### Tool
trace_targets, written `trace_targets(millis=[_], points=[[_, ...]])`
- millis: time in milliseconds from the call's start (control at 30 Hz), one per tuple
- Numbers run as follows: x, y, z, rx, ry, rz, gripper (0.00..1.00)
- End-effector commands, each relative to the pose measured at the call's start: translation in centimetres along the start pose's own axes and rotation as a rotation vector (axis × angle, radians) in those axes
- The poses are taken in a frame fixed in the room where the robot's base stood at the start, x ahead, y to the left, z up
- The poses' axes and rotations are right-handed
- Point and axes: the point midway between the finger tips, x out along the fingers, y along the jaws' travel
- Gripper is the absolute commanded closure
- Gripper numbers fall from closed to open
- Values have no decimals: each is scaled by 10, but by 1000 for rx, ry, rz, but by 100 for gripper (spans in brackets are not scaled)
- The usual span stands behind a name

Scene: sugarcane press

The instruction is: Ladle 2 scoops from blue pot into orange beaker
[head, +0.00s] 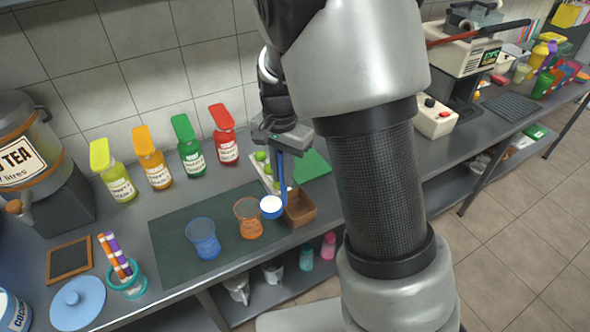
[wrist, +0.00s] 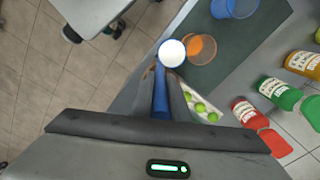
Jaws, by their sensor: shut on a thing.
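My gripper (head: 280,146) is shut on the handle of a blue ladle (head: 282,175); the handle also shows between the fingers in the wrist view (wrist: 161,98). The ladle hangs bowl down, and its bowl (head: 271,208) shows a white fill. The bowl is just right of the orange beaker (head: 248,220), close to its rim; I cannot tell if they touch. The wrist view shows the orange beaker (wrist: 203,49) beside the white-filled bowl (wrist: 172,53). The beaker's contents are unclear. A blue-rimmed pot (head: 12,312) with partial "COCO" lettering is cut off at lower left.
A blue beaker (head: 203,240) stands left of the orange one on a dark mat (head: 170,235). A brown box (head: 300,208) and a tray of green fruit (head: 262,170) are close right. Several bottles (head: 189,147) line the back. A blue lid (head: 77,303) lies near the pot.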

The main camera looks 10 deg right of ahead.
Motion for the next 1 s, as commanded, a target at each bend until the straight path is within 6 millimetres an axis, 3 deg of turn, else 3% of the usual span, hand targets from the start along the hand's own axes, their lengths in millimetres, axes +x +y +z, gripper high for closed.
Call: trace_targets(millis=[600, 1000], points=[[9, -72, 41, 1194, 2, -1, 100], [12, -115, 71, 1891, 1, -2, 100]])
